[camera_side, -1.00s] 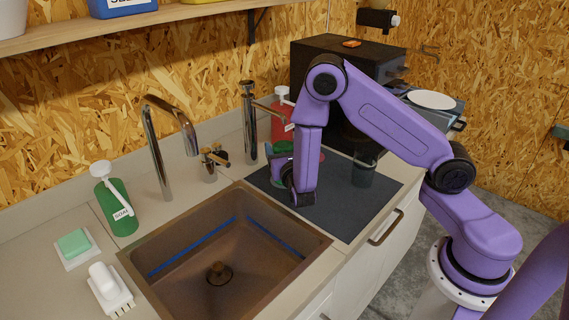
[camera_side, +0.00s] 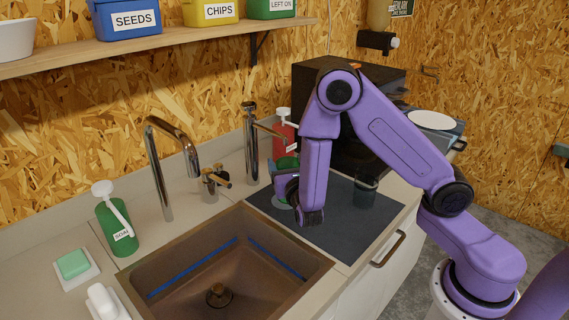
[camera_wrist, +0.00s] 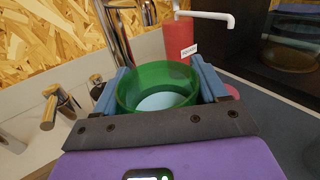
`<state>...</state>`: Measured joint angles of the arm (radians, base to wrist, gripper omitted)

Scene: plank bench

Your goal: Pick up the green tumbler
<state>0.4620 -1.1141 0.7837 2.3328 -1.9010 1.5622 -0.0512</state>
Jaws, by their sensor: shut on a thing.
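The green tumbler (camera_wrist: 158,88) sits between the two blue fingers of my gripper (camera_wrist: 158,86) in the wrist view. The fingers press on its left and right sides, and its open rim faces the camera. In the side view only a bit of the green tumbler (camera_side: 287,162) shows, just above my gripper (camera_side: 284,186), over the dark mat (camera_side: 345,225). The arm's last link hides much of it. I cannot tell whether its base is clear of the surface below.
A red pump bottle (camera_side: 285,138) stands close behind the tumbler. A tall tap (camera_side: 251,150) is to the left, and a dark clear glass (camera_side: 364,190) to the right. The sink (camera_side: 165,268) lies in front. A black oven (camera_side: 310,88) stands behind.

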